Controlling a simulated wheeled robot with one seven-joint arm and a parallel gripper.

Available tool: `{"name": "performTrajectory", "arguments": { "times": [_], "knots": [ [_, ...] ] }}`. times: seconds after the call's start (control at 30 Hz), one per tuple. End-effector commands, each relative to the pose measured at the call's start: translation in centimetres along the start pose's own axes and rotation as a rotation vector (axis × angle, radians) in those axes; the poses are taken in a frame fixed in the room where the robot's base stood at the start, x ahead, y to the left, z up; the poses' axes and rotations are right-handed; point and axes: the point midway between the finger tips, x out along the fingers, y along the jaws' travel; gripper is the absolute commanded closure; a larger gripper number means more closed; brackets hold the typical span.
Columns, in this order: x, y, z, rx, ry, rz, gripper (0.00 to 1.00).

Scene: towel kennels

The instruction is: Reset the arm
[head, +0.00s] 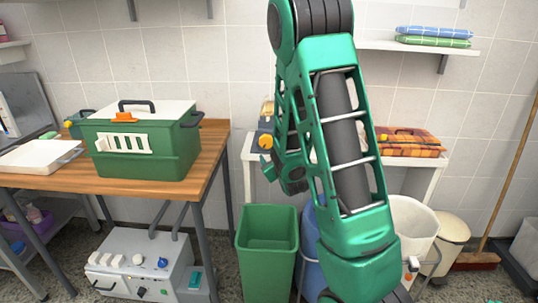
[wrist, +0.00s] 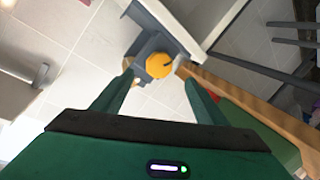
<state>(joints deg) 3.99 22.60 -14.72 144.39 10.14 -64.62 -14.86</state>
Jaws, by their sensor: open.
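My gripper (wrist: 155,68) shows in the wrist view with its two green fingers spread apart and nothing held between them. In the head view my green arm (head: 345,130) fills the middle, hanging from the top edge down to the bottom. My gripper is mostly hidden behind it there.
A green carrier (head: 145,140) with a white lid stands on the wooden table (head: 195,170) at left, beside a white tray (head: 40,157). A green bin (head: 267,250), a white bin (head: 410,225) and a grey control box (head: 140,262) stand below. Folded towels (head: 433,36) lie on the wall shelf.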

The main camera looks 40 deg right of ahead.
Motion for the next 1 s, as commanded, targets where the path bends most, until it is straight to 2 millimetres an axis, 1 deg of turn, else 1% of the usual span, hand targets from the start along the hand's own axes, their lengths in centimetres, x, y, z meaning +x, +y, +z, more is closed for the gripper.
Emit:
{"name": "performTrajectory", "arguments": {
  "times": [0.2,0.47,0.57,0.67,0.77,0.87,0.97,1.0],
  "knots": [
    [-0.1,-0.4,-0.2,0.000,0.002,-0.005,0.33],
    [-0.1,-0.4,-0.2,-0.001,0.002,-0.005,0.33],
    [-0.2,-0.2,-0.1,0.005,-0.008,-0.005,0.33],
    [-0.6,0.5,0.3,0.026,-0.056,-0.006,0.33],
    [-1.6,1.5,1.2,0.067,-0.147,-0.011,0.33],
    [-3.4,2.6,2.3,0.121,-0.265,-0.022,0.33],
    [-5.6,3.4,3.6,0.177,-0.384,-0.035,0.33],
    [-6.6,3.7,4.0,0.198,-0.431,-0.041,0.33]
  ]
}}
